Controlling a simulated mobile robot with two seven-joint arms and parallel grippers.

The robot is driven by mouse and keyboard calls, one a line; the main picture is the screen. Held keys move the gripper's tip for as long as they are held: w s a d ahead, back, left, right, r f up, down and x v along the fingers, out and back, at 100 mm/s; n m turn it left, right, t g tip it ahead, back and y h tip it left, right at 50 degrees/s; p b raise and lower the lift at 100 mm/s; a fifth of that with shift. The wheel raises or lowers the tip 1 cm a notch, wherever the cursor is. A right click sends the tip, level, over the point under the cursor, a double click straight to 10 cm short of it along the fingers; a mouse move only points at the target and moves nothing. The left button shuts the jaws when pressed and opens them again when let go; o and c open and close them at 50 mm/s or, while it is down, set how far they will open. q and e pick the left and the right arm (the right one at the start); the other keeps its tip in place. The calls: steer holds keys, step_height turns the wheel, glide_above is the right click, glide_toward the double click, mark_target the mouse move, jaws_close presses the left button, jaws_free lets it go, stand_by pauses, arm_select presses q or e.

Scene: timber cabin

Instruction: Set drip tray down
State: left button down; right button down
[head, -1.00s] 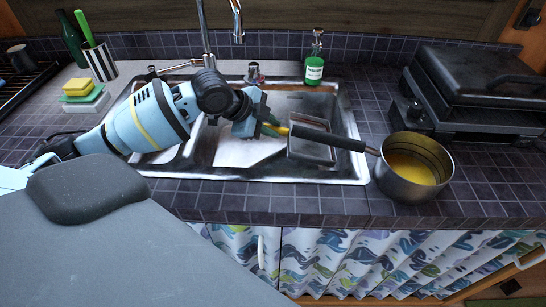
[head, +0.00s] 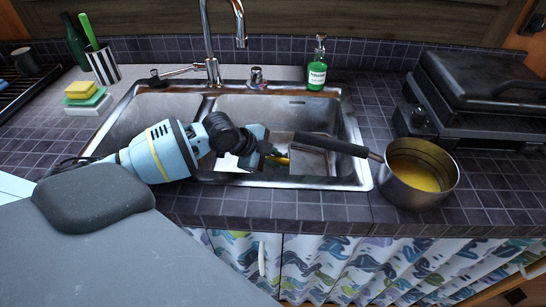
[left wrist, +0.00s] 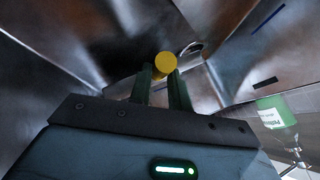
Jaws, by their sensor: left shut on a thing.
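The drip tray (head: 318,158) appears as a grey shallow tray in the right-hand sink basin, partly hidden by the pot's handle. My left gripper (head: 280,158) is down inside the basin, just left of the tray. It is shut on a small yellow piece that looks like the tray's grip. In the left wrist view the round yellow end (left wrist: 165,64) sits between the two dark fingers. I cannot tell clearly whether the tray touches the basin floor. My right gripper is not in view.
A pot (head: 418,175) of yellow liquid stands right of the sink (head: 250,186), its black handle reaching over the basin. A green soap bottle (head: 317,72) and tap (head: 211,70) stand behind. A black grill (head: 480,95) is at right, sponges (head: 82,95) at left.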

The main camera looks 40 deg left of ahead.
arm_select(q)
steer(key=shift+f, duration=0.15)
steer(key=c, duration=1.3)
jaws_free()
steer(key=shift+s+a+r, duration=0.1)
steer(key=shift+a+r, duration=0.05)
steer(key=shift+r, duration=0.3)
steer(key=v, duration=1.1)
steer(key=shift+s+p, duration=0.15)
steer(key=shift+p, duration=0.3)
steer(key=shift+r, duration=0.1)
